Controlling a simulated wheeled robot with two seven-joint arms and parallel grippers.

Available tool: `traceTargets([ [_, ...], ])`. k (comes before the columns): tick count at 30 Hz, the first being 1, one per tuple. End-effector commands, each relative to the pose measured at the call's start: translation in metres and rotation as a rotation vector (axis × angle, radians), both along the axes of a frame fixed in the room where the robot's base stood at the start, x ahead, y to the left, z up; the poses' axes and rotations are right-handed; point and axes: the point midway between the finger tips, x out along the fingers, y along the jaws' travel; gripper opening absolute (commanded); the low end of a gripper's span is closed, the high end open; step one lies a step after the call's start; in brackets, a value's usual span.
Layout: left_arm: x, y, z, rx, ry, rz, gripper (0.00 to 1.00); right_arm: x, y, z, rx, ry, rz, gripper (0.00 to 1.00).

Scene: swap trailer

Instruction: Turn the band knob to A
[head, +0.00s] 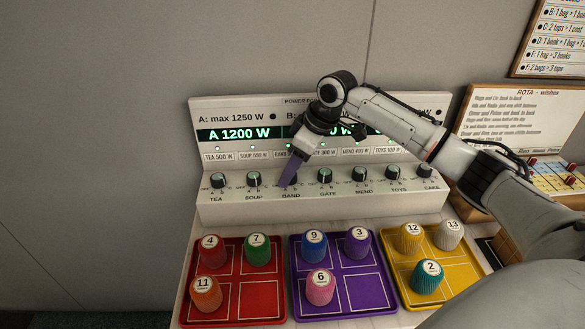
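The band knob (293,183) is a dark knob above the BAND label on the white sloped power panel (330,207). My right gripper (287,184) comes in from the right and points down at the band knob, with a purple finger in front of it. The finger covers much of the knob, so its pointer direction is hidden. I cannot tell whether the fingers grip the knob or are only beside it. The green display (240,135) reads A 1200 W; the B reading is mostly hidden behind my arm. My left gripper is out of view.
Other knobs stand in the same row: soup (254,179) to the left and gate (325,175) to the right. Red (266,313), purple (384,303) and yellow (465,280) trays with numbered pegs lie in front. A rota board (515,120) stands at right.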

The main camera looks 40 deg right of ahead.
Motion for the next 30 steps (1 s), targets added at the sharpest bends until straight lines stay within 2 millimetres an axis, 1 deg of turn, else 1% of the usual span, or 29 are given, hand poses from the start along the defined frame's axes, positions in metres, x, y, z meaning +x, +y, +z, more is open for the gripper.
traceTargets([
  [5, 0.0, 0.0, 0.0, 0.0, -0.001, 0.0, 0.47, -0.001, -0.001, 0.003, -0.001, 0.001, 0.0, 0.47],
  [8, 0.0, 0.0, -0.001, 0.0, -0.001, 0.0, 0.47, -0.005, -0.003, 0.014, -0.001, -0.002, 0.001, 0.47],
  [15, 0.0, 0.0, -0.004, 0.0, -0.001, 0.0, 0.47, -0.02, -0.013, 0.057, -0.002, -0.002, -0.001, 0.47],
  [18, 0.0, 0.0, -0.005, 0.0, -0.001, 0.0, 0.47, -0.026, -0.016, 0.074, -0.001, -0.003, 0.0, 0.47],
  [21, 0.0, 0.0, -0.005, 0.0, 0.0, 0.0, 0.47, -0.03, -0.019, 0.086, -0.001, -0.002, -0.001, 0.47],
  [25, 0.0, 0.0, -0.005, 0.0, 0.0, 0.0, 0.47, -0.034, -0.02, 0.094, 0.0, 0.0, 0.0, 0.47],
  [30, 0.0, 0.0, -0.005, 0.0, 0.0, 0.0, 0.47, -0.034, -0.02, 0.096, 0.0, 0.0, 0.0, 0.47],
])
